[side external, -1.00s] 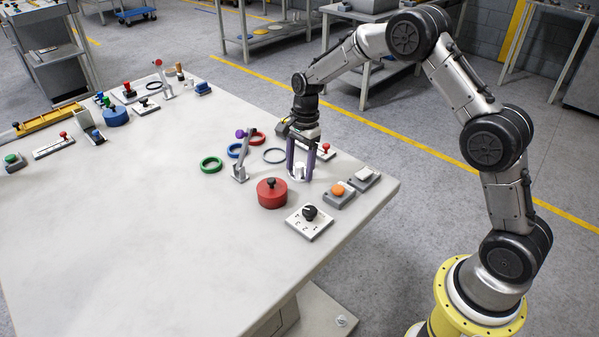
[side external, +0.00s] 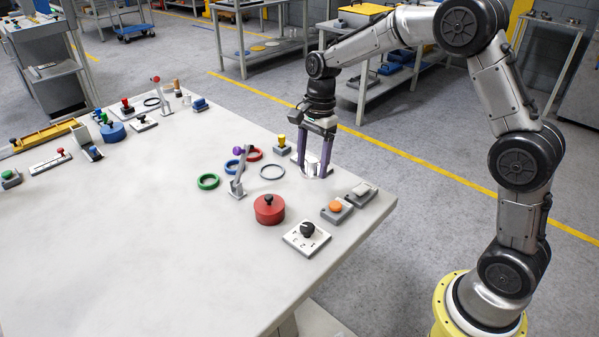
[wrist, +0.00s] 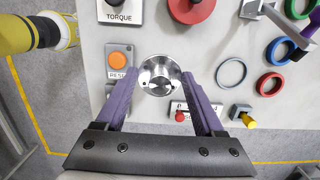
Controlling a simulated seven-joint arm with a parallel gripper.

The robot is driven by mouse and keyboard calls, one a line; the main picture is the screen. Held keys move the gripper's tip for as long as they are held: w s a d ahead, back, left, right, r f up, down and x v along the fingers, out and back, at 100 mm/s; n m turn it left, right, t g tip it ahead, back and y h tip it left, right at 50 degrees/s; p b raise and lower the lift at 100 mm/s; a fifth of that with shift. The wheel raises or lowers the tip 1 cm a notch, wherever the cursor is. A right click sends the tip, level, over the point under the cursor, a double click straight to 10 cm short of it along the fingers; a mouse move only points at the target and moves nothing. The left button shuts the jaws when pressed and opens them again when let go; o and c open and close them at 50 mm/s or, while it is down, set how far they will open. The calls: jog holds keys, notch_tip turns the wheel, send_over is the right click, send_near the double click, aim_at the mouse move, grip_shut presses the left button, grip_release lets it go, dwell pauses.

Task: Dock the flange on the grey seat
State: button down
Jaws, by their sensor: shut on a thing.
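The flange is a shiny round metal piece (wrist: 158,76) with a hub and holes. In the wrist view it sits between the fingertips of my gripper (wrist: 160,80), which is shut on it. In the side view the purple fingers of my gripper (side external: 312,172) point down at the back right of the table, partly hiding the flange. A thin grey ring (wrist: 230,72), which appears to be the grey seat, lies to the flange's right in the wrist view. In the side view this ring (side external: 271,172) is left of my gripper. I cannot tell the flange's height above the table.
Green (side external: 208,181), blue (side external: 233,167) and red (side external: 253,154) rings lie near the grey one. A tilted purple-knobbed lever (side external: 238,175) stands among them. A red pot (side external: 269,209), dial (side external: 306,238), orange button (side external: 336,207) and yellow knob (side external: 282,146) are nearby. The left front table is clear.

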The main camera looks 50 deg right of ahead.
jog(key=s+r, duration=0.4)
jog(key=s, duration=0.5)
jog(key=w+r+m, duration=0.1)
jog(key=w, duration=0.1)
jog(key=w+r+m, duration=0.1)
jog(key=w+m, duration=0.1)
jog(key=w, duration=0.1)
jog(key=w+r+m, duration=0.1)
jog(key=w+m, duration=0.1)
jog(key=w, duration=0.1)
jog(key=shift+w+d+r+t, duration=0.15)
jog(key=shift+w+d+t, duration=0.1)
jog(key=shift+d+t, duration=0.1)
jog(key=w+m, duration=0.3)
jog(key=w, duration=0.5)
jog(key=m, duration=0.1)
send_over(270, 172)
notch_tip(270, 172, down, 9)
jog(key=shift+s+d+f, duration=0.1)
jog(key=shift+f, duration=1.5)
jog(key=shift+s+d+f, duration=0.1)
jog(key=shift+f, duration=1.5)
jog(key=shift+f, duration=0.45)
jog(key=shift+r, duration=0.5)
